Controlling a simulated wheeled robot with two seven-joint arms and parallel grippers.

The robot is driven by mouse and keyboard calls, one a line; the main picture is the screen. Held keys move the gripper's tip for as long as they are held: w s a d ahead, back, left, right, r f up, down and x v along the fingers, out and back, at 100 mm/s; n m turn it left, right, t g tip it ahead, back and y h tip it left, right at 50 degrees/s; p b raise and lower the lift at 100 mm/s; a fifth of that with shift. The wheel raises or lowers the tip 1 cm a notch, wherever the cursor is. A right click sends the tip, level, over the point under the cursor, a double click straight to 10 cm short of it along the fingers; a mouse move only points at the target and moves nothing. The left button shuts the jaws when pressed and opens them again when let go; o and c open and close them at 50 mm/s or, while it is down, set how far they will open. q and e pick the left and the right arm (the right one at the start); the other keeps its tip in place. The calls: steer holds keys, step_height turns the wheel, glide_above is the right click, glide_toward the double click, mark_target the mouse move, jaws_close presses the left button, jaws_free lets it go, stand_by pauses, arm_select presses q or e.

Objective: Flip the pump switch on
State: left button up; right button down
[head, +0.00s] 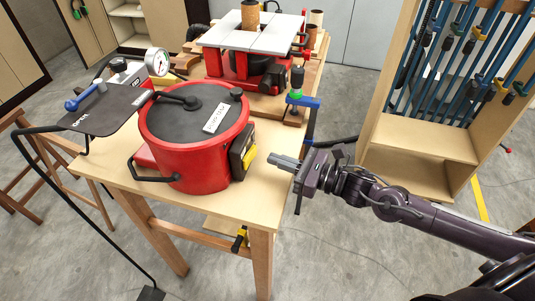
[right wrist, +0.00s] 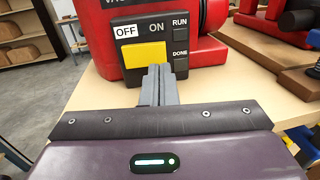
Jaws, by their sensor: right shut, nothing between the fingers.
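The red vacuum pot (head: 190,150) with a dark lid stands on the wooden table. Its black switch panel (head: 236,160) faces right, with a yellow switch (head: 250,156). In the right wrist view the yellow switch (right wrist: 143,55) sits below the OFF (right wrist: 125,31) and ON labels; OFF is lit white, ON is dark. RUN and DONE squares beside it are dark. My right gripper (head: 272,159) is shut and empty, pointing at the panel. Its fingertips (right wrist: 156,68) overlap the switch's lower right; I cannot tell whether they touch. My left gripper is not in view.
A pressure gauge (head: 157,61) and a dark plate marked OPEN (head: 100,108) are left of the pot. A blue clamp (head: 299,101) and a red machine with a white top (head: 252,34) stand behind. A clamp rack (head: 420,140) is at right.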

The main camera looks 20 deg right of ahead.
mark_target(256, 153)
steer(key=shift+p+x, duration=0.5)
steer(key=shift+x, duration=1.15)
